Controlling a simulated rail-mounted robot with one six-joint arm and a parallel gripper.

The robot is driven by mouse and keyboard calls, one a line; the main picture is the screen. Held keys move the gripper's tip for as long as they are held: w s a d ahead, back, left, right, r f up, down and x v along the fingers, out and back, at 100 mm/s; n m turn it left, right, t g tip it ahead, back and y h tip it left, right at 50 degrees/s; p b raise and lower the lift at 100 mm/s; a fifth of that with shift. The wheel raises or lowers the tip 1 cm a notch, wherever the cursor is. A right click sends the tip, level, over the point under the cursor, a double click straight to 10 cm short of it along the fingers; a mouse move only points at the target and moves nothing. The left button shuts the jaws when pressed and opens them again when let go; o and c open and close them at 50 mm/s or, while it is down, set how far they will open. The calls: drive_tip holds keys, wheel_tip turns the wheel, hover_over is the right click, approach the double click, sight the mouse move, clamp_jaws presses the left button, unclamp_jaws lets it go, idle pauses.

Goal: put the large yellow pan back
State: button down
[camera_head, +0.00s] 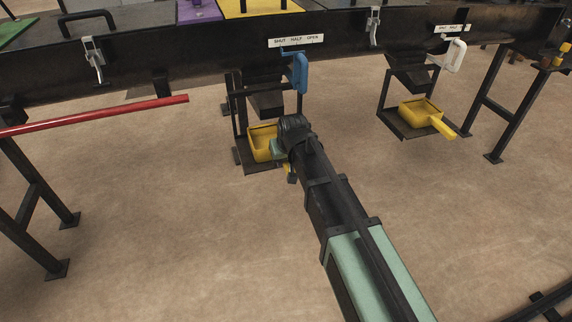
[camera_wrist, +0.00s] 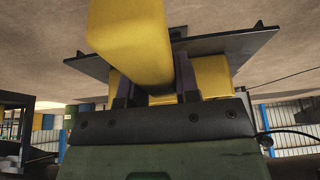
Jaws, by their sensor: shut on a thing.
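A yellow pan (camera_head: 261,142) sits at the hanging shelf (camera_head: 259,169) under the middle chute. My gripper (camera_head: 284,153) is at its right side and hides part of it. In the wrist view my gripper (camera_wrist: 155,88) is shut on the yellow handle (camera_wrist: 128,40), with one dark finger on each side. The dark shelf plate (camera_wrist: 240,42) shows behind the pan. I cannot tell whether the pan rests on the plate or is just above it. A second yellow pan (camera_head: 420,112) sits on the right shelf (camera_head: 402,128), its handle pointing right and down.
A blue lever (camera_head: 300,73) hangs close above my gripper, below a shut-half-open label (camera_head: 295,41). A white lever (camera_head: 456,55) is by the right chute. A red bar (camera_head: 95,116) sticks out at left. The floor in front is clear.

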drive_tip(key=c, duration=0.8)
unclamp_jaws()
drive_tip(key=shift+c, duration=0.2)
drive_tip(key=shift+f, duration=0.15)
drive_tip(key=p+v, duration=1)
drive_tip(key=v, duration=0.1)
drive_tip(key=shift+s, duration=0.1)
drive_tip(key=shift+f, duration=0.1)
drive_tip(key=s+d+f+m+g+h, duration=0.1)
drive_tip(key=s+d+m+g, duration=0.2)
drive_tip(key=s+d, duration=1.4)
drive_tip(key=shift+d+m+g, duration=0.4)
drive_tip(key=shift+d+g, duration=0.15)
drive_tip(key=shift+g, duration=0.15)
